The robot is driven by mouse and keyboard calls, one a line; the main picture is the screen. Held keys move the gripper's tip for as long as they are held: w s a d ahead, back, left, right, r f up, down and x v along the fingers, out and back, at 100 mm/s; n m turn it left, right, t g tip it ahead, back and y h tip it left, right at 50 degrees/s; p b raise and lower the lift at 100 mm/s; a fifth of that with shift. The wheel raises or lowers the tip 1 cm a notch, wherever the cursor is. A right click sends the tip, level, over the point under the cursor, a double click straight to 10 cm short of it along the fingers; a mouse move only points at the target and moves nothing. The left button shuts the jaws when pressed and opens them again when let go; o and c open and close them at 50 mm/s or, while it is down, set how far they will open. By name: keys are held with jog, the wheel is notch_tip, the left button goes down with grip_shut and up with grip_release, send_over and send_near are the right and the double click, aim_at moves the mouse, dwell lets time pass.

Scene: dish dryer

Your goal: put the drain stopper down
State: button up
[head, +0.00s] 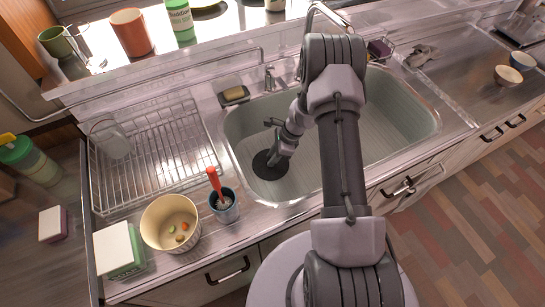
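My gripper (274,158) points down into the left part of the sink basin (390,110). A dark round disc (264,168), which looks like the drain stopper, is right under my fingertips. The disc appears low in the basin, at or near its floor. I cannot tell whether it rests on the floor or hangs just above it. My fingers are small and dark against the disc, so whether they are shut on it is unclear. The drain opening cannot be made out.
The faucet (269,78) stands behind the basin. Left are a wire dish rack (160,150), a cream bowl (157,222) and a blue cup (224,212) with a red-handled utensil. A sponge holder (233,97) sits at the basin's back left. The basin's right side is clear.

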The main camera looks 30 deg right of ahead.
jog(key=o, duration=0.4)
jog(key=shift+o, duration=0.2)
jog(key=shift+r, duration=0.1)
jog(key=p+v, duration=0.6)
jog(key=v, duration=0.7)
jog(key=s+a+r+n+t+h, duration=0.1)
jog(key=a+r+n, duration=0.35)
jog(key=r, duration=0.65)
jog(key=s+a+r+n, duration=0.1)
jog(key=a+r+n, duration=0.3)
jog(key=r, duration=0.7)
jog(key=s+a+r+n+t, duration=0.1)
jog(key=s+a+r+n, duration=0.2)
jog(key=s, duration=0.3)
jog(key=s+a+r+n+t, duration=0.1)
jog(key=s+a+r+n, duration=0.2)
jog(key=s, duration=0.4)
jog(key=s+a+r+n+t+h, duration=0.1)
jog(key=s+a+r+n, duration=0.2)
jog(key=s+r, duration=0.3)
jog(key=shift+s+a+n, duration=0.35)
jog(key=shift+s+a, duration=0.25)
jog(key=shift+a, duration=0.3)
